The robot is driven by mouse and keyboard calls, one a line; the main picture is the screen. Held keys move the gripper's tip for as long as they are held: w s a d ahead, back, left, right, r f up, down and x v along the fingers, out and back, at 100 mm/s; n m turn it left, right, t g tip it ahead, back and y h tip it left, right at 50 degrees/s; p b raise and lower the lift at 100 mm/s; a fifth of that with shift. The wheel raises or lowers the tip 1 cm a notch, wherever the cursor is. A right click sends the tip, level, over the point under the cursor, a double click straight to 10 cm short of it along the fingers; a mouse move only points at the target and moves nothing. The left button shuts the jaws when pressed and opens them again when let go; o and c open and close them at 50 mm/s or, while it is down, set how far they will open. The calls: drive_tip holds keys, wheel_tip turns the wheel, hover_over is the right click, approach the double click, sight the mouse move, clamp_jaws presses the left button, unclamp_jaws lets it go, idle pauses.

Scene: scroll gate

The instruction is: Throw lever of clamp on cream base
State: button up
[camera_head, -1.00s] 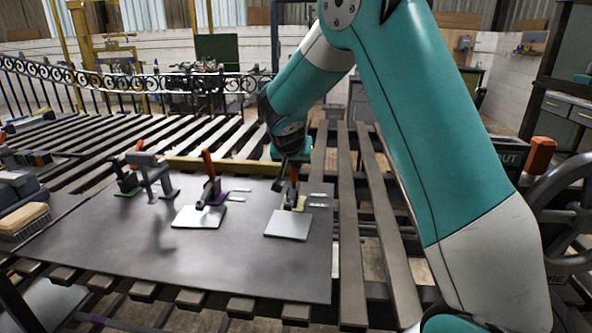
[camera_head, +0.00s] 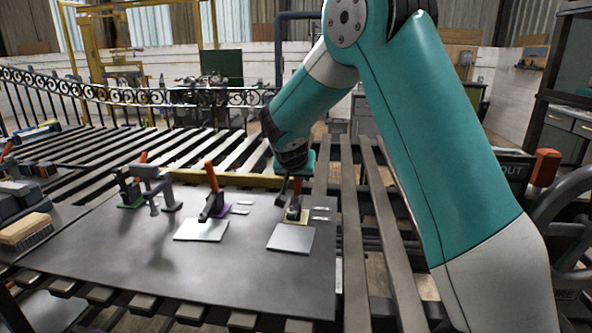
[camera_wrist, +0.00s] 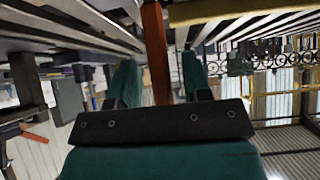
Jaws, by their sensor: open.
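The clamp on the cream base (camera_head: 303,217) stands on the dark plate at right, behind a pale square plate (camera_head: 290,239). My gripper (camera_head: 292,183) is over this clamp and hides most of its lever in the head view. In the wrist view the orange lever (camera_wrist: 155,55) runs between the two teal fingers of my open gripper (camera_wrist: 160,80). A gap shows on its right side; I cannot tell whether it touches the left finger.
A clamp on a purple base (camera_head: 221,211), lever upright, stands to the left. A clamp on a green base (camera_head: 130,203) and a grey bracket (camera_head: 155,186) stand farther left. A brush (camera_head: 25,231) lies at far left. The dark plate's front (camera_head: 220,275) is clear.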

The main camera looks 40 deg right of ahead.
drive_tip(key=v, duration=1.7)
drive_tip(key=shift+b, duration=0.4)
drive_tip(key=shift+s+r, duration=0.1)
drive_tip(key=shift+r, duration=0.05)
